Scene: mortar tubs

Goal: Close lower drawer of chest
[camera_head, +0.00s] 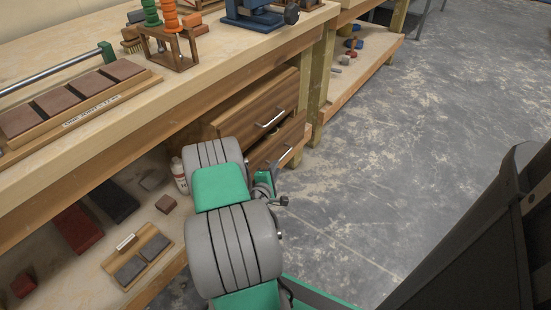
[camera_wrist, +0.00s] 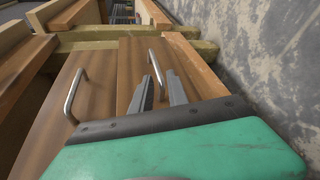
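The wooden chest stands under the workbench. Its upper drawer (camera_head: 250,115) has a metal bar handle and shows on the left in the wrist view (camera_wrist: 95,95). The lower drawer (camera_head: 293,133) is below it and shows on the right in the wrist view (camera_wrist: 130,60), with its own bar handle (camera_wrist: 157,68). How far the lower drawer stands out is hard to tell. My gripper (camera_wrist: 160,90) is in front of the lower drawer, its two fingers apart with the handle seen between them. Contact cannot be told.
The workbench (camera_head: 180,95) overhangs the chest, with a wooden post (camera_head: 321,65) to its right. A white bottle (camera_head: 179,175) and several blocks lie on the low shelf (camera_head: 180,225). The concrete floor (camera_head: 400,150) to the right is clear. A dark panel (camera_head: 480,240) stands at lower right.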

